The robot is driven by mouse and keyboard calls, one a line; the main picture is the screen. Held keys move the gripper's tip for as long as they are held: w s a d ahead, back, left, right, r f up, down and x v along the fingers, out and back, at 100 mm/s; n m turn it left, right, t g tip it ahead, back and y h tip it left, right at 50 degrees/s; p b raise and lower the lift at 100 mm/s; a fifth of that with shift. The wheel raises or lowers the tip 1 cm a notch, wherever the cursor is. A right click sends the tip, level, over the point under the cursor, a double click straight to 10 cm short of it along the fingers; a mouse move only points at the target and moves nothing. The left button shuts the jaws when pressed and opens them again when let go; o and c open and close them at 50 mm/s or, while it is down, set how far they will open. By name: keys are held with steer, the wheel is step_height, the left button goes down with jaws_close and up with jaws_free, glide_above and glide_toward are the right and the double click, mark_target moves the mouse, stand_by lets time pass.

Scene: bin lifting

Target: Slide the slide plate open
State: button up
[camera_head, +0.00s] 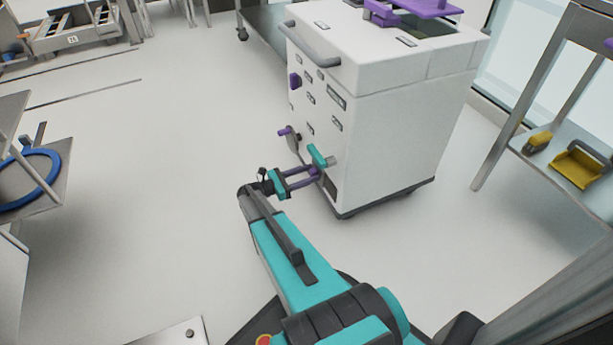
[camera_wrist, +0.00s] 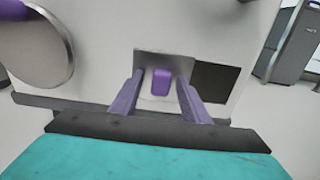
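The slide plate (camera_wrist: 147,60) is a grey metal plate with a small purple knob (camera_wrist: 160,82), low on the side of a white cart (camera_head: 400,125). A dark square opening (camera_wrist: 216,83) shows to the plate's right in the wrist view; it also shows low on the cart in the head view (camera_head: 330,188). My gripper (camera_wrist: 161,76) has two purple fingers, one on each side of the knob, with visible gaps between them and it. It is open and holds nothing. In the head view my gripper (camera_head: 316,174) reaches the cart's lower side and hides the knob.
A teal handle (camera_head: 318,155) sticks out just above my gripper. A round metal disc (camera_wrist: 35,45) is left of the plate. A purple handle (camera_head: 295,81) sits higher up. A shelf with yellow items (camera_head: 578,164) stands at right.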

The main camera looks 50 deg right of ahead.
jaws_close()
steer(key=s+a+p, duration=0.1)
steer(key=s, duration=0.1)
steer(key=s+a+p, duration=0.1)
steer(key=s, duration=0.2)
steer(key=s+a+p, duration=0.1)
steer(key=s, duration=0.1)
steer(key=shift+s+r, duration=0.1)
steer(key=shift+s, duration=0.15)
steer(key=shift+s+a, duration=0.3)
steer(key=shift+s, duration=0.35)
steer(key=shift+c, duration=0.3)
jaws_free()
steer(key=shift+o, duration=0.5)
steer(key=p+v, duration=0.4)
steer(key=v, duration=0.9)
steer(key=shift+a+p, duration=0.3)
steer(key=shift+a, duration=0.1)
